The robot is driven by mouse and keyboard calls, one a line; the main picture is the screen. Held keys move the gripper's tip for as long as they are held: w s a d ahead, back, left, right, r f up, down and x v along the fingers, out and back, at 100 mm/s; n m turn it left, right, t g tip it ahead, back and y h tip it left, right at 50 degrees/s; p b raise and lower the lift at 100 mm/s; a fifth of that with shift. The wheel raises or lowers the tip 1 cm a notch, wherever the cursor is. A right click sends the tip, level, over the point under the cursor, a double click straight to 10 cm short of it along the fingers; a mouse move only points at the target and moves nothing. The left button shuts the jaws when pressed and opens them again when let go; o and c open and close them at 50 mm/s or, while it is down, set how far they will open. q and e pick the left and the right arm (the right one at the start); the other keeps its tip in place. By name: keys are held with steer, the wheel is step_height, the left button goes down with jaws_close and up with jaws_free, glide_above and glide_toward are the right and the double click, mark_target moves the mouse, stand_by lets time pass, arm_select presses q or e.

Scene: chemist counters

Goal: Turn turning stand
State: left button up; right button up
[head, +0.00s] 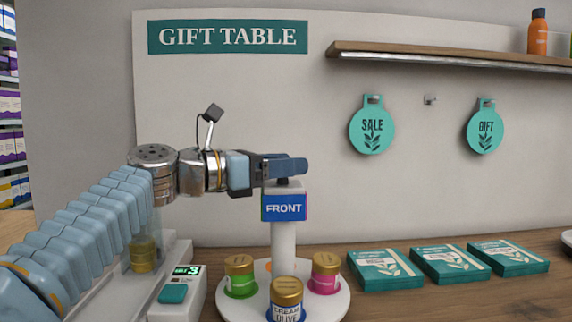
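The turning stand (284,236) is a white post on a round white base, standing on the wooden counter. A blue sign reading FRONT (284,207) faces me near the top of the post, with a dark knob (283,182) above it. Gold-lidded jars in green (240,276), blue (287,300) and pink (324,273) sit around the base. My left gripper (285,168) reaches in from the left, its fingers level at the knob. The fingers hide the knob's top, so I cannot tell whether they grip it. My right gripper is out of view.
A white device with a green display (187,270) stands left of the stand, under my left arm. Teal boxes (447,262) lie to the right. SALE (372,130) and GIFT (485,132) tags hang on the wall below a shelf (450,58).

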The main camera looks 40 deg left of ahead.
arm_select(q)
steer(key=shift+o, duration=0.9)
steer(key=v, duration=1.3)
steer(key=shift+s, duration=0.4)
steer(key=shift+a, duration=0.1)
